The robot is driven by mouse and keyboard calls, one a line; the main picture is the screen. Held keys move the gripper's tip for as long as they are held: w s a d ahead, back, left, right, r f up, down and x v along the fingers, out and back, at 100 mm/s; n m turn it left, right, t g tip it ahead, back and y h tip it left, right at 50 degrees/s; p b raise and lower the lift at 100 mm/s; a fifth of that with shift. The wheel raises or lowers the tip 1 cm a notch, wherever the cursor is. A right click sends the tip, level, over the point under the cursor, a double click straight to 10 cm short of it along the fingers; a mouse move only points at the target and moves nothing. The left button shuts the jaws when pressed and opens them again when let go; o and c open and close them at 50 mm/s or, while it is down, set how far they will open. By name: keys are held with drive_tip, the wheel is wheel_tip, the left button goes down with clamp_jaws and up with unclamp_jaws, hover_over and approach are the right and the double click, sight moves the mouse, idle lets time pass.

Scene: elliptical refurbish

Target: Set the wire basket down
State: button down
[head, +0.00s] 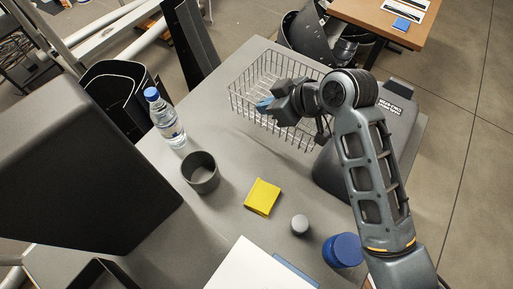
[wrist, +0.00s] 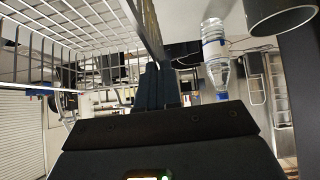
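The wire basket (head: 240,100) is an open silver-grey wire mesh box at the back of the grey table in the head view. It fills the upper left of the wrist view (wrist: 60,40). My gripper (head: 266,103) is at the basket's near long wall. In the wrist view its two dark fingers (wrist: 158,85) are close together beside the basket's mesh, and they seem to be shut on its rim wire. The exact contact is hard to see. The basket looks empty. I cannot tell whether its bottom touches the table.
On the grey table (head: 215,222) stand a water bottle (head: 167,120), a dark cup (head: 201,173), a yellow block (head: 262,197), a small grey cylinder (head: 299,224) and a blue-lidded jar (head: 342,251). A dark box (head: 335,172) lies right of the basket. A wooden table (head: 375,15) stands beyond.

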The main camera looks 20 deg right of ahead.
sight(259, 125)
drive_tip(key=shift+f, duration=3.75)
drive_tip(key=shift+f, duration=0.2)
drive_tip(key=c, duration=1.3)
unclamp_jaws()
drive_tip(key=shift+c, duration=0.2)
drive_tip(key=shift+r, duration=0.1)
drive_tip(key=v, duration=1.2)
